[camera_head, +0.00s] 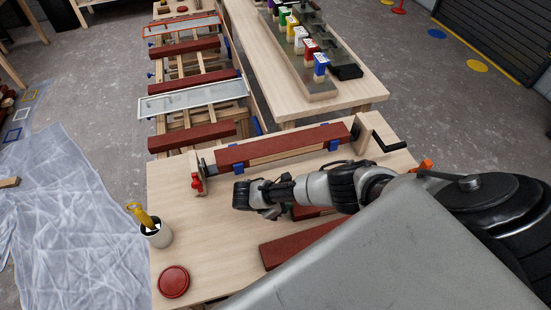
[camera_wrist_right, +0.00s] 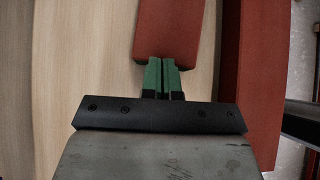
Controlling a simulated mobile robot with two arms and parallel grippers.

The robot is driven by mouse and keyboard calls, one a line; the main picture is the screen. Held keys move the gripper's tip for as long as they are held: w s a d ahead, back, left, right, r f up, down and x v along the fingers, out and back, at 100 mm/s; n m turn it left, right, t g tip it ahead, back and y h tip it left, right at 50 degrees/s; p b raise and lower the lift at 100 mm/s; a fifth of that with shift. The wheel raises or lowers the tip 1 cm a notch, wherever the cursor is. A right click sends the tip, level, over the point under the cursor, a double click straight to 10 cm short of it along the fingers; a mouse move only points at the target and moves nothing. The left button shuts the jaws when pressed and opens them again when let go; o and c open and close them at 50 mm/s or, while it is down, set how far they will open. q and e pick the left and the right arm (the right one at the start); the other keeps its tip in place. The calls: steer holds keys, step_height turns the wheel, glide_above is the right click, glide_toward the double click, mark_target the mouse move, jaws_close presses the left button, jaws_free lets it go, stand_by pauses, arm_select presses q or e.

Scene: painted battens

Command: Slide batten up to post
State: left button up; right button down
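A red batten (camera_head: 285,146) lies along blue supports on the pale wooden bench. A metal upright with a red knob (camera_head: 197,178) stands at its left end, and a pale wooden upright (camera_head: 368,130) with a black crank stands at its right. I cannot tell which is the post. Another red batten (camera_head: 312,212) lies partly hidden under my right arm. My right gripper (camera_head: 286,211) is low beside it. In the wrist view its green fingers (camera_wrist_right: 161,75) are together at the end of a red batten (camera_wrist_right: 169,28), not around it. My left gripper is not in view.
A third red batten (camera_head: 300,244) lies nearer the front; a long red piece (camera_wrist_right: 250,80) shows right of the fingers. A cup with yellow tools (camera_head: 157,236) and a red round lid (camera_head: 173,281) stand at the left. The bench between is bare.

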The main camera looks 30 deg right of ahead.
steer(key=shift+s+d, duration=0.2)
steer(key=shift+d, duration=0.35)
steer(key=shift+s+d, duration=0.15)
steer(key=shift+d, duration=0.35)
steer(key=shift+f, duration=0.1)
steer(key=shift+a, duration=0.15)
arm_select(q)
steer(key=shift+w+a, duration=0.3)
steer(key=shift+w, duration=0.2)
arm_select(e)
steer(key=v, duration=1)
steer(key=shift+w+a+r, duration=0.15)
steer(key=shift+r, duration=0.2)
